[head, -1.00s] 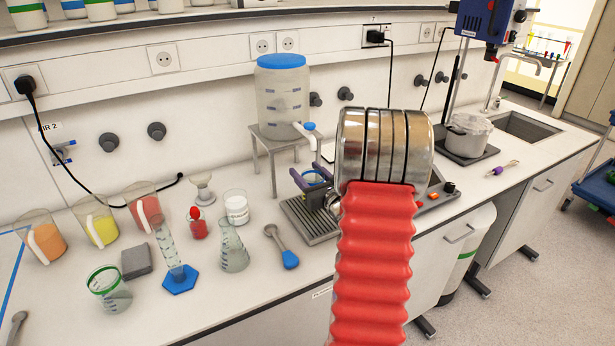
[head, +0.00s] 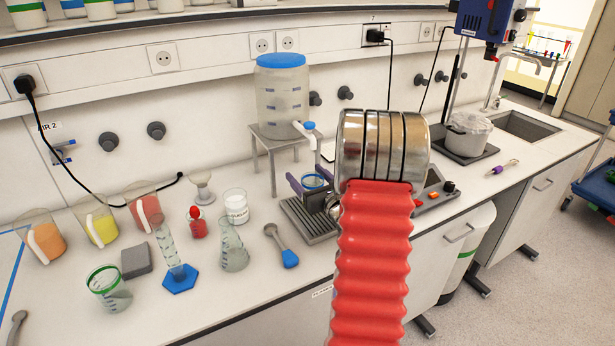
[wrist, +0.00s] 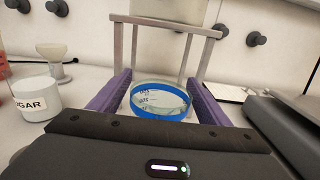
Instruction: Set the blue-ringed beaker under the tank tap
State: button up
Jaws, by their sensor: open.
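The blue-ringed beaker (head: 314,181) stands upright below the white tap (head: 309,128) of the clear, blue-lidded tank (head: 283,100), by the back of the grey slatted tray (head: 303,221). Its base is hidden, so what it rests on cannot be told. In the wrist view the beaker (wrist: 160,102) shows its blue rim and scale marks between the purple fingers. My gripper (head: 311,190) is open, with one finger on each side of the beaker and a gap visible at the left. The tap is out of the wrist view.
The tank stands on a grey metal stand (head: 262,138). A white sugar jar (head: 236,206), a conical flask (head: 232,247) and a spoon (head: 282,246) are left of the tray. A green-ringed beaker (head: 108,288) and several juice jugs (head: 95,222) stand farther left.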

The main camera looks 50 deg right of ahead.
jog(key=shift+r, duration=0.1)
jog(key=v, duration=1.2)
dwell(0.7)
